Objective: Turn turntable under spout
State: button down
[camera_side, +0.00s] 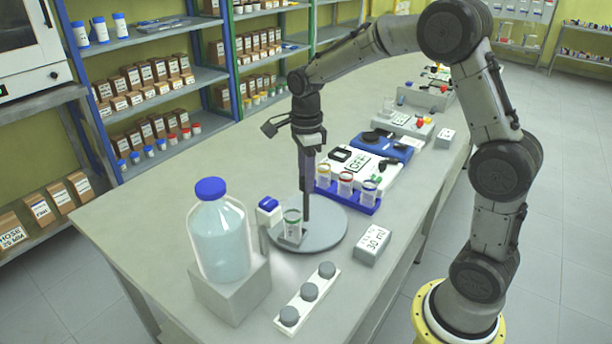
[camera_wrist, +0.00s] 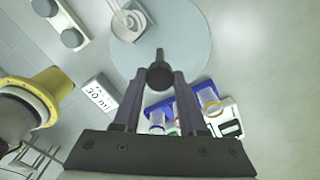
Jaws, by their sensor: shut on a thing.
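The turntable (camera_side: 328,234) is a round grey disc on the bench with a dark upright post (camera_side: 306,208). A clear vial (camera_side: 292,226) stands on a small square holder at the disc's left edge. Beside it is a small blue-and-white block (camera_side: 269,208), next to a large blue-capped bottle (camera_side: 220,240) of pale liquid; I cannot make out the spout clearly. My gripper (camera_side: 306,186) points down and is shut on the post. In the wrist view the post's dark round top (camera_wrist: 160,74) is between my fingers, with the pale disc (camera_wrist: 185,38) beyond.
A blue rack (camera_side: 352,202) of three vials stands close behind the disc. A "30 ml" box (camera_side: 372,245) sits right of it. A white strip (camera_side: 304,302) with three grey knobs lies in front. Devices line the bench further back.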

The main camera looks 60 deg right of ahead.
jog(key=shift+r+m, duration=0.15)
jog(key=shift+m, duration=0.95)
jog(key=shift+c, duration=2.2)
grip_release()
notch_tip(320, 180, up, 14)
jog(key=shift+f, duration=0.2)
